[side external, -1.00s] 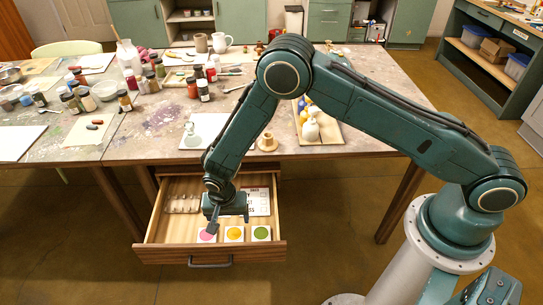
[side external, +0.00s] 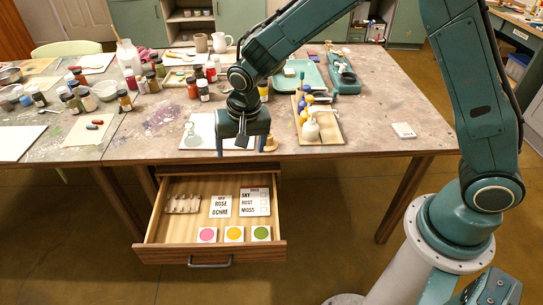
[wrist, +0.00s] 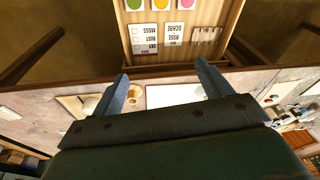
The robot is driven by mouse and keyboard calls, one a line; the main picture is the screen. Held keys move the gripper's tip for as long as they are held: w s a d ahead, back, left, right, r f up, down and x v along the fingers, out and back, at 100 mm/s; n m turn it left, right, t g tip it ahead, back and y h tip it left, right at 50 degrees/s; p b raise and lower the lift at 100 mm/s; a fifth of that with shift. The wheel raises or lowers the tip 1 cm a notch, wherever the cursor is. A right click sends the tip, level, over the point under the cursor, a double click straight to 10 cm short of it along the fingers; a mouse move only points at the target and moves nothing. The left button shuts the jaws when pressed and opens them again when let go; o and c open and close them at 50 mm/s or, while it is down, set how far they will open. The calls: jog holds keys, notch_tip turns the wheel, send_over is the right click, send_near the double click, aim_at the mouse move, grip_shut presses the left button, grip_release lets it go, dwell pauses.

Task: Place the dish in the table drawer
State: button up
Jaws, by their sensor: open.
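The drawer (side external: 160,236) is pulled out under the table's front edge. Along its front lie three white square pieces with coloured rounds: pink (side external: 207,235), yellow (side external: 234,234) and green (side external: 261,233). The drawer also shows at the top of the wrist view (wrist: 180,70).
In the drawer lie a ROSE OCHRE card (side external: 221,206), a SKY RUST MOSS card (side external: 255,202) and pale small pieces (side external: 182,204).

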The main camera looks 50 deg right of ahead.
jog(key=s+d+r+n+t, duration=0.1)
jog(key=s+d+r+n, duration=0.1)
jog(key=s+d+r, duration=0.35)
jog(key=s+d+r+n+t, duration=0.1)
jog(key=s+d+r, duration=0.2)
jog(key=s+r, duration=0.55)
jog(key=s+d+r+n, duration=0.1)
jog(key=s+d+r, duration=0.1)
jog(key=s, duration=0.4)
jog(key=s+d+r+n+t, duration=0.1)
jog(key=s+d+r+n, duration=0.1)
jog(key=s, duration=0.5)
jog(key=shift+s+d+r, duration=0.25)
jog(key=shift+r, duration=0.6)
